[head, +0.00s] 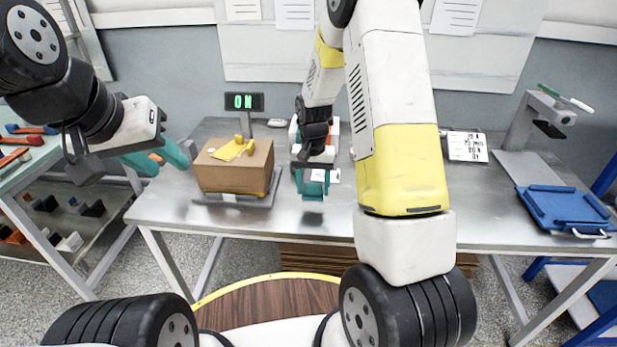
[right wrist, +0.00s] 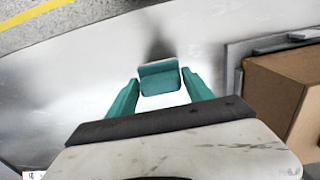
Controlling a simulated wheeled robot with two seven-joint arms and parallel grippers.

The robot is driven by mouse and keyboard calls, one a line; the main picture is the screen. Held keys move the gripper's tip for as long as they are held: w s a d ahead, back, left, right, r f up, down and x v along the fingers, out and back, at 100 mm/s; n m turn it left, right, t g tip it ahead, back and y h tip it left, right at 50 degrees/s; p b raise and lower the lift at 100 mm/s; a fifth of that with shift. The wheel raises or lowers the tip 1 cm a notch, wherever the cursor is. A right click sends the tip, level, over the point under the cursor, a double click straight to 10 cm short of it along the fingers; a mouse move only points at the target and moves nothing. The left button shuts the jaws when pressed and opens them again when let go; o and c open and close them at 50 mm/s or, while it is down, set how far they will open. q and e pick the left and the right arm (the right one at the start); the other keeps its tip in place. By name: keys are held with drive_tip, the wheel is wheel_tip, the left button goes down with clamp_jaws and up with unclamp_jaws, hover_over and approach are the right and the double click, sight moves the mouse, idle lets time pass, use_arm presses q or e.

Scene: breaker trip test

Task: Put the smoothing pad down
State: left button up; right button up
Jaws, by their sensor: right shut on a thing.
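The smoothing pad (right wrist: 160,78) is a small teal block between the fingertips of my right gripper (right wrist: 160,90). In the head view, my right gripper (head: 313,178) holds the pad (head: 313,190) over the table's bare metal, right of the cardboard box. A dark shadow lies by the pad on the metal in the right wrist view; I cannot tell whether the pad touches the table. My left gripper (head: 160,159) is left of the table, its teal fingers apart, with something orange showing between or behind them.
The cardboard box (head: 235,168) sits on a grey platform (head: 262,200) with yellow pieces (head: 231,150) on top. A blue tray (head: 563,209) lies at the right end. The metal table (head: 325,222) is clear at the front.

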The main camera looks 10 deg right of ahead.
sight(318, 193)
drive_tip(key=shift+w+d, duration=0.3)
drive_tip(key=shift+d, duration=0.15)
drive_tip(key=f, duration=0.3)
drive_tip(key=shift+w+d, duration=0.15)
drive_tip(key=shift+d, duration=0.25)
drive_tip(key=shift+f, duration=0.35)
drive_tip(key=shift+f, duration=0.15)
drive_tip(key=o, duration=1.2)
